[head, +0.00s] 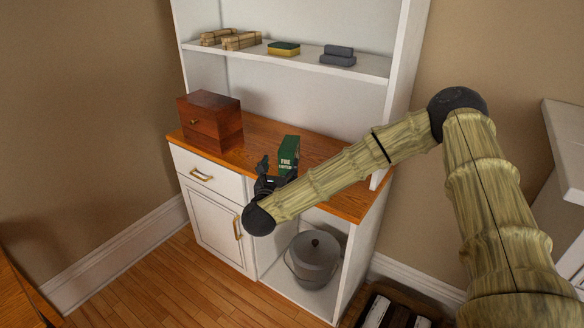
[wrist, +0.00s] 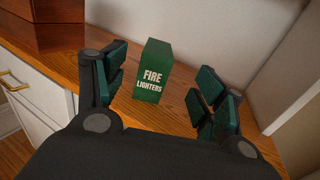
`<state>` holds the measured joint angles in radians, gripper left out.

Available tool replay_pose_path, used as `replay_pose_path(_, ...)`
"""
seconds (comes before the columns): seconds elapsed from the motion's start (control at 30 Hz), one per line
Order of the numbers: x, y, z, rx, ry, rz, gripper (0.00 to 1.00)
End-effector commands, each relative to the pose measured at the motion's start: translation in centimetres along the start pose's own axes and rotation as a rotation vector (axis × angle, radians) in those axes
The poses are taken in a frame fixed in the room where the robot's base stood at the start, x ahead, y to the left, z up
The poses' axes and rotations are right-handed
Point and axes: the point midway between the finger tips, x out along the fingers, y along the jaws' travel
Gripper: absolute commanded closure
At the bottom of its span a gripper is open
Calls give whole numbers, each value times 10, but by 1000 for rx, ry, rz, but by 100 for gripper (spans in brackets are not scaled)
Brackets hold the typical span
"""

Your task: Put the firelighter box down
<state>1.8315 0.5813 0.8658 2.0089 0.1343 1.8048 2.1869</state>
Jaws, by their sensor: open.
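The green firelighter box (head: 288,155) stands upright on the wooden counter (head: 318,183) of the white cabinet. In the wrist view the firelighter box (wrist: 153,72) shows its white lettering, with clear space between it and the finger pads on both sides. My gripper (head: 272,175) is in front of the box at the counter's front edge. In the wrist view my gripper (wrist: 160,92) is open, one finger to the left and one to the right of the box. The head view hides part of the box's lower end behind the gripper.
A dark wooden chest (head: 210,121) stands on the counter to the left. The shelf above holds wood bundles (head: 231,39), a yellow-green sponge (head: 284,48) and grey blocks (head: 338,56). A lidded grey pot (head: 313,259) sits in the open lower compartment. The counter right of the box is clear.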

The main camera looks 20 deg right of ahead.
Motion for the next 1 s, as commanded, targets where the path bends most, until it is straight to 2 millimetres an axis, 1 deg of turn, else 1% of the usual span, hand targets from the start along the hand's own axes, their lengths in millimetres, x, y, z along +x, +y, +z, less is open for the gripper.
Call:
replay_pose_path(0.13,-2,0,0,-1,0,1,30)
replay_pose_path(0.2,-5,2,-4,-19,6,11,30)
replay_pose_path(0.27,-10,6,-14,-66,18,37,30)
replay_pose_path(0.33,-23,15,-33,-166,42,92,30)
replay_pose_path(0.37,-30,19,-44,-223,54,123,30)
replay_pose_path(0.47,-61,32,-90,-461,98,257,30)
replay_pose_path(0.5,-76,36,-111,-567,113,319,30)
replay_pose_path(0.57,-98,38,-140,-723,129,412,30)
replay_pose_path(0.6,-114,38,-160,-827,137,477,30)
replay_pose_path(0.67,-138,36,-188,-980,141,575,30)
replay_pose_path(0.7,-154,32,-206,-1080,142,643,30)
replay_pose_path(0.77,-179,24,-232,-1229,137,746,30)
replay_pose_path(0.8,-196,18,-249,-1326,130,818,30)
replay_pose_path(0.87,-220,6,-273,-1467,114,927,30)
replay_pose_path(0.9,-237,-5,-288,-1560,99,1003,30)
replay_pose_path(0.97,-262,-22,-308,-1691,71,1120,30)
replay_pose_path(1.0,-278,-35,-321,-1777,48,1200,30)
